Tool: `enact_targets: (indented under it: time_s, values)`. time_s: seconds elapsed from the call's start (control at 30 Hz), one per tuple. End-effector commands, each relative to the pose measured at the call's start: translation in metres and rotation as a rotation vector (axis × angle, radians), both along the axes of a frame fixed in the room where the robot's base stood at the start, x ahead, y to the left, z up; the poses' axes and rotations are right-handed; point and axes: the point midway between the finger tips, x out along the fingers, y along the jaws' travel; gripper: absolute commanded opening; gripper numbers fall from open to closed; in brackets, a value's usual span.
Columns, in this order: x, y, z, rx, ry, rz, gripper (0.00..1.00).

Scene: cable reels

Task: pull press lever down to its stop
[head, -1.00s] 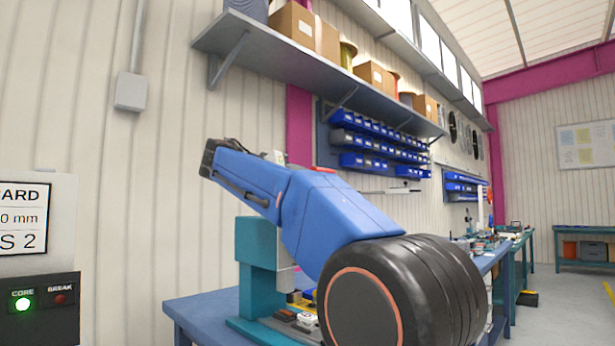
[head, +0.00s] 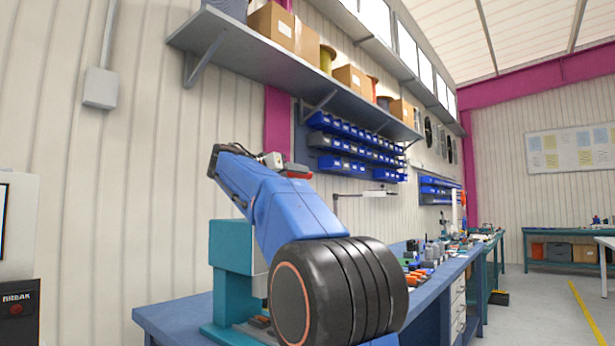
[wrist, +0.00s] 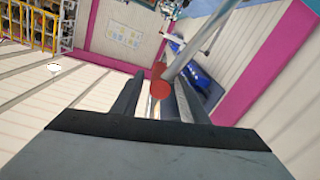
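The teal press (head: 232,255) stands on the blue workbench in the head view, partly hidden behind my blue arm. In the wrist view the press lever (wrist: 205,45) shows as a grey metal rod from the upper right, with a red knob (wrist: 160,88) at its near end. My gripper (wrist: 158,95) is open, with its two dark fingers apart. The knob appears in the gap between them, nearer the left finger. I cannot tell whether either finger touches it. In the head view my arm hides most of the gripper.
The workbench (head: 165,318) runs away to the right with small parts and tools on it. A long shelf (head: 290,75) with boxes and reels hangs above blue bins (head: 355,150). A dark control panel (head: 17,310) is at the left edge. Floor is clear at far right.

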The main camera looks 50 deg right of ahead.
Motion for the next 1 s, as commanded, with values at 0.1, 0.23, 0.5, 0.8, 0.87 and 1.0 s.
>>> enact_targets:
  time_s: [0.1, 0.23, 0.5, 0.8, 0.87, 1.0]
  values:
    - [0.001, -0.021, 0.0, -0.001, 0.0, -0.004, 0.4]
    - [0.003, -0.041, 0.0, 0.0, 0.0, -0.002, 0.4]
    - [0.005, -0.066, 0.0, 0.0, 0.001, -0.001, 0.4]
    - [0.005, -0.069, 0.0, 0.0, 0.0, 0.0, 0.4]
    - [0.005, -0.069, 0.0, 0.0, 0.0, 0.0, 0.4]
    - [0.005, -0.069, 0.0, 0.0, 0.0, 0.0, 0.06]
